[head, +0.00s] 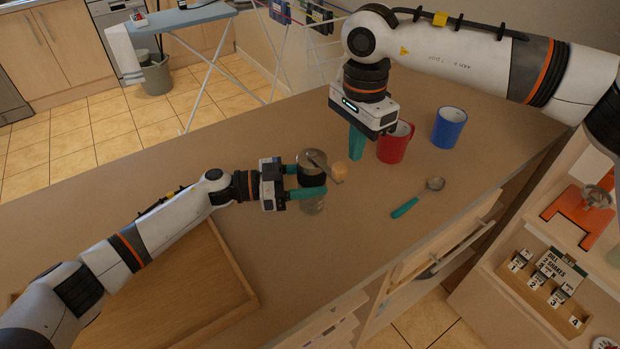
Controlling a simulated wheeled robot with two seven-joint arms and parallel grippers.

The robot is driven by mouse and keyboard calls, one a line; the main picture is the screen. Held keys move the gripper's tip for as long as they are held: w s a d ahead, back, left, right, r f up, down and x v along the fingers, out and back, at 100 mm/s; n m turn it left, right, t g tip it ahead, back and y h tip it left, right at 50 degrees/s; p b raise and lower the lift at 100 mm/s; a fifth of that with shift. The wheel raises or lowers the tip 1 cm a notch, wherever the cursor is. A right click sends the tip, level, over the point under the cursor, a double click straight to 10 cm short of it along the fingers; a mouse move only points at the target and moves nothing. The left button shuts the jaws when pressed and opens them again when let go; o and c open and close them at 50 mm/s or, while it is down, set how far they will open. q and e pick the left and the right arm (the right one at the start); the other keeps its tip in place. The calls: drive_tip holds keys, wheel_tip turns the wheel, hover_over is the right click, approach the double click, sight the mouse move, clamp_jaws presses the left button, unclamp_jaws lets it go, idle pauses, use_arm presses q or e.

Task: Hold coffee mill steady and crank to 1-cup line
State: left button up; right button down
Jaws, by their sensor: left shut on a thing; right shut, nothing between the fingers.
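The coffee mill (312,207) stands on the counter, with a clear lower part, a dark band and a metal top. Its crank arm reaches right to a light wooden knob (340,172). My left gripper (312,181) is shut on the mill's body from the left, its teal fingers on either side. My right gripper (357,144) is shut and empty, pointing down above and right of the knob, apart from it. Any cup lines or grounds level on the mill are too small to read.
A red mug (395,145) stands just right of my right gripper, with a blue mug (449,127) beyond it. A teal-handled spoon (418,198) lies on the counter. A wooden tray (233,262) is at lower left. The counter's front edge runs along the right.

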drive_tip(key=shift+f, duration=1.3)
idle(1.4)
